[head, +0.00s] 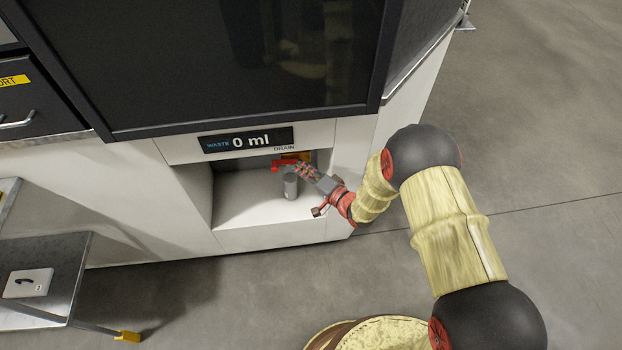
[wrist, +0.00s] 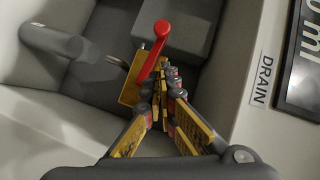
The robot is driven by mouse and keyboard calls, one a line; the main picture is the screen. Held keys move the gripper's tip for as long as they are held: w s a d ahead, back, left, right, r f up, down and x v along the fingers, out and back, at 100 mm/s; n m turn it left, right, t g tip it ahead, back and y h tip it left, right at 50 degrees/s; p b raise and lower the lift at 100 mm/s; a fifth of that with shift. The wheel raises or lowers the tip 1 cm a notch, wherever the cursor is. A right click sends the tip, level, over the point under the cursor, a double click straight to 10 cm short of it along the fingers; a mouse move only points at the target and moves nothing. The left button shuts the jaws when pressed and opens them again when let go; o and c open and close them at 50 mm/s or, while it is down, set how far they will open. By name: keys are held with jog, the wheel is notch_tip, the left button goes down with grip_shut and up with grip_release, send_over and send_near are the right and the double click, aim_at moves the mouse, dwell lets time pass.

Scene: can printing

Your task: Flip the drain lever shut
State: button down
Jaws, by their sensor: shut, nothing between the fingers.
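The red drain lever (head: 284,163) is in the recess under the DRAIN label (head: 284,148) in the head view. In the wrist view the lever (wrist: 152,52) rises from beside a yellow valve block (wrist: 130,93), its rounded red end at the top. My gripper (head: 304,169) reaches into the recess from the right. Its fingers are shut with nothing between them, and the fingertips (wrist: 168,82) are close to the lever's lower end. I cannot tell whether they touch it. The lever's pivot is partly hidden behind the fingers.
A grey cylinder (head: 290,186) stands in the recess below the lever. The waste display (head: 245,140) above reads 0 ml. The recess walls and overhang surround my gripper closely. The recess floor (head: 245,205) is clear at the left. A metal side table (head: 60,255) stands at the left.

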aim_at(280, 163)
jog(key=shift+w+a+f+b, duration=0.1)
jog(key=shift+a+f+b, duration=0.15)
jog(key=shift+a, duration=0.45)
jog(key=shift+s+a+f+b, duration=0.1)
jog(key=shift+a+f+b, duration=0.2)
jog(key=shift+a, duration=0.45)
jog(key=shift+w+a+f+b, duration=0.1)
jog(key=shift+a+f+b, duration=0.15)
jog(key=shift+a, duration=0.45)
jog(key=shift+a+f+n+h+p, duration=0.35)
jog(key=shift+a+n+h+p, duration=0.1)
jog(key=shift+n+h, duration=0.05)
